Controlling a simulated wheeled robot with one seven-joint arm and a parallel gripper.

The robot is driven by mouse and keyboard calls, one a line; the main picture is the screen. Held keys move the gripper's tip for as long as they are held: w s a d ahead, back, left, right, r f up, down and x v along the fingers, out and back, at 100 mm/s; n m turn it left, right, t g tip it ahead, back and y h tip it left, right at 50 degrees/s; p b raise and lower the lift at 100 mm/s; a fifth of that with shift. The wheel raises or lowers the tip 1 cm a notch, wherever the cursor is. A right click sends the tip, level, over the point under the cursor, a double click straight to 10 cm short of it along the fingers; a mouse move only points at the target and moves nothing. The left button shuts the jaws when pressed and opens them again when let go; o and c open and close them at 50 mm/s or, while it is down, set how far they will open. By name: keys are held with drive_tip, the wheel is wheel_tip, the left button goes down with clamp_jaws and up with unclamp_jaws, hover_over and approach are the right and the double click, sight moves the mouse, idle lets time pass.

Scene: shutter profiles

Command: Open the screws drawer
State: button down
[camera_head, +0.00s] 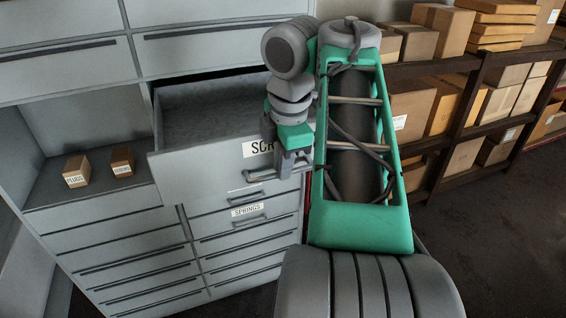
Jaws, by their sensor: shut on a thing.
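The screws drawer (200,172) is pulled well out of the grey cabinet, and its inside shows empty where I can see it. Its label (257,148) reads "SCR", with the rest hidden behind my gripper. My gripper (287,172) is at the right part of the drawer front, shut on the drawer's handle (262,175). My green and grey arm hides the right end of the drawer.
Below is a shut drawer labelled "SPRINGS" (247,210). Two small labelled boxes, one marked "PLUGS" (76,171) and another (122,161), stand in an open niche at left. A shelf rack (470,98) with cardboard boxes stands at right. The floor (500,230) in front of it is clear.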

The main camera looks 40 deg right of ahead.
drive_tip(key=c, duration=1.5)
unclamp_jaws()
wheel_tip(320, 180, up, 8)
drive_tip(key=s+p, duration=0.1)
drive_tip(key=p, duration=0.6)
drive_tip(key=shift+s+a+f, duration=0.15)
drive_tip(key=shift+s+a, duration=0.05)
